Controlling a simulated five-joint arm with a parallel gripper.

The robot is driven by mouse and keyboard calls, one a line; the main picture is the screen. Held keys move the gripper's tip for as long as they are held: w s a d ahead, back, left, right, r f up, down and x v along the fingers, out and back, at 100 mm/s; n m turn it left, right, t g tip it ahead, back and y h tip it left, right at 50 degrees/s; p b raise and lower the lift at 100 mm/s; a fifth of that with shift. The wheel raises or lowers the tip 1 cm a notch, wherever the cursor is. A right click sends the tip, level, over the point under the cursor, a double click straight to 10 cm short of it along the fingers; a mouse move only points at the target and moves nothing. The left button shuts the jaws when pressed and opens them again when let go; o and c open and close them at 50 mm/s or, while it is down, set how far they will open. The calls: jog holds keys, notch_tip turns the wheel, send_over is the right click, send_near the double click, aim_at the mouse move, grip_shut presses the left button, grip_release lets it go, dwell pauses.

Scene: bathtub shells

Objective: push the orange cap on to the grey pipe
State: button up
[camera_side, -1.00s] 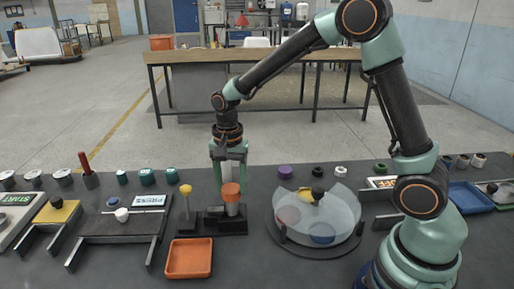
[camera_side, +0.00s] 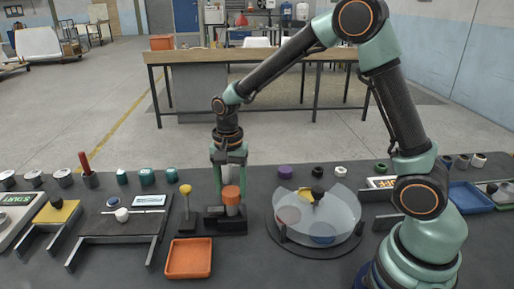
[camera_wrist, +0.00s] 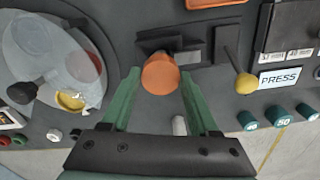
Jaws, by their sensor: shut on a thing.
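The orange cap (camera_side: 231,194) sits upright at the top of the short grey pipe (camera_side: 232,210), which stands in a black fixture (camera_side: 212,224). I cannot tell how far the cap is down on the pipe. My gripper (camera_side: 231,183) points down from behind and above, its green fingers at the cap's level. In the wrist view the cap (camera_wrist: 160,75) lies between the two fingertips (camera_wrist: 160,78), with a finger against each side.
A yellow-knobbed post (camera_side: 186,190) stands just left of the fixture. An orange tray (camera_side: 188,259) lies in front. A turntable with a clear cover (camera_side: 345,213) is to the right. A pale cylinder (camera_wrist: 179,125) stands behind the cap.

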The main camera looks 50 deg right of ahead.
dwell(0.3)
jog(key=o, duration=1.4)
jog(key=shift+o, duration=0.3)
jog(key=shift+r, duration=3.45)
